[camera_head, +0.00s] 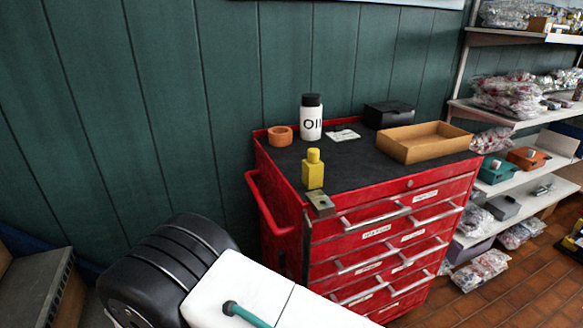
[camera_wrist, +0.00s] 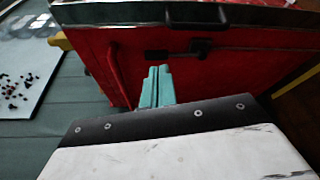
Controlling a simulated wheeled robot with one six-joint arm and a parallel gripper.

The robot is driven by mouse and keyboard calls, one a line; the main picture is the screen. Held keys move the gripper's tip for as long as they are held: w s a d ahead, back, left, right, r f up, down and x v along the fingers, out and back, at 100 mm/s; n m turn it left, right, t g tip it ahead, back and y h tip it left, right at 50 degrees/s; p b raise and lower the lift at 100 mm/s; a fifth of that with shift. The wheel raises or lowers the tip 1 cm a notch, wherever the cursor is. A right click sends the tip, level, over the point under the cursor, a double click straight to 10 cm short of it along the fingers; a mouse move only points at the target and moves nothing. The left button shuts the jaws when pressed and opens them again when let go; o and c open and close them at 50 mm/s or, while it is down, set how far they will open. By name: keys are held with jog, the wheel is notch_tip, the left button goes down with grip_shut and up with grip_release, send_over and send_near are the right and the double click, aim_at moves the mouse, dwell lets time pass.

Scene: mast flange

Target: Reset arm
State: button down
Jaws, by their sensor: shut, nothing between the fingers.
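My gripper (camera_wrist: 158,71) shows in the wrist view as two teal fingers side by side, shut with nothing between them. It is in front of a red surface (camera_wrist: 215,75) with a red bar on its left and dark fittings near its top. I cannot tell whether the fingers touch it. In the head view, my white and black arm fills the lower left and middle, and its fingertips cannot be made out. The red tool chest (camera_head: 345,235) stands behind the arm, with its drawers facing the lower right.
Shelves (camera_head: 510,115) stand right. A pale panel with dark bits (camera_wrist: 25,85) lies left in the wrist view.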

jog(key=s+d+n+g, duration=0.2)
jog(key=s+d+g, duration=0.1)
jog(key=d, duration=0.2)
jog(key=s+d+r+m+g+y, duration=0.2)
jog(key=d+r+m+g+y, duration=0.2)
jog(key=d+r+g, duration=1.1)
jog(key=s+d+r+m+t+y, duration=0.4)
jog(key=s+d+r, duration=0.2)
jog(key=d+r, duration=0.4)
jog(key=s+d+r+m+t+y, duration=0.3)
jog(key=s+d+r, duration=0.4)
jog(key=d+r, duration=0.3)
jog(key=shift+d+m+t+y, duration=0.4)
jog(key=shift+d+m+y, duration=0.5)
jog(key=shift+m, duration=0.1)
